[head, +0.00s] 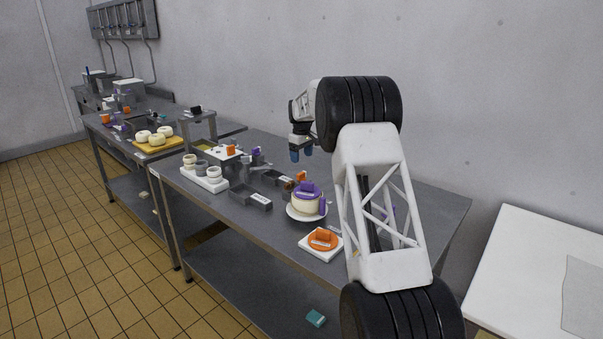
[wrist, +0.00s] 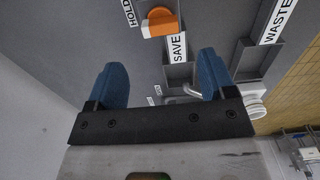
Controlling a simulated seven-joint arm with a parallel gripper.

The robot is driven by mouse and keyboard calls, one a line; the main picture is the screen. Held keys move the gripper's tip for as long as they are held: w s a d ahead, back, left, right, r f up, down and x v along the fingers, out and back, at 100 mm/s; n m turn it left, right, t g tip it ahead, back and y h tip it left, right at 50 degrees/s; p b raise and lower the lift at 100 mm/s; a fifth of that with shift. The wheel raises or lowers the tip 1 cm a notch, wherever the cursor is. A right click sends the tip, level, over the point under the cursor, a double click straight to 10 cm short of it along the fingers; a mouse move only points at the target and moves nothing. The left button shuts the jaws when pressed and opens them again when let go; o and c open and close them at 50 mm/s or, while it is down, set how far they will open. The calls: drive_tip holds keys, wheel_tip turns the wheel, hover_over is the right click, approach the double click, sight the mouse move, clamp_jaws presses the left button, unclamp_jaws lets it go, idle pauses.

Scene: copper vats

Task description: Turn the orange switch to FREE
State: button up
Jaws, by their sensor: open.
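An orange round dial with a raised grip (head: 322,237) sits on a white square base (head: 312,249) near the table's front edge in the head view. I take it to be the orange switch. Its markings are too small to read, so I cannot tell its setting or see the word FREE. It does not show in the wrist view. My gripper (head: 301,153) is above the back of the table, up and behind the dial, well apart from it. In the wrist view its two blue fingers (wrist: 163,82) are spread with nothing between them.
An orange-and-white block (wrist: 160,22) lies by the HOLD and SAVE labels. A purple-topped cake-like thing (head: 305,204) on a white plate stands just behind the dial. Grey trays (head: 262,203) and white cups (head: 214,175) are to the left. A teal block (head: 316,318) is low down.

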sight(301, 173)
drive_tip(key=shift+f, duration=0.15)
drive_tip(key=shift+f, duration=3.8)
drive_tip(key=c, duration=0.9)
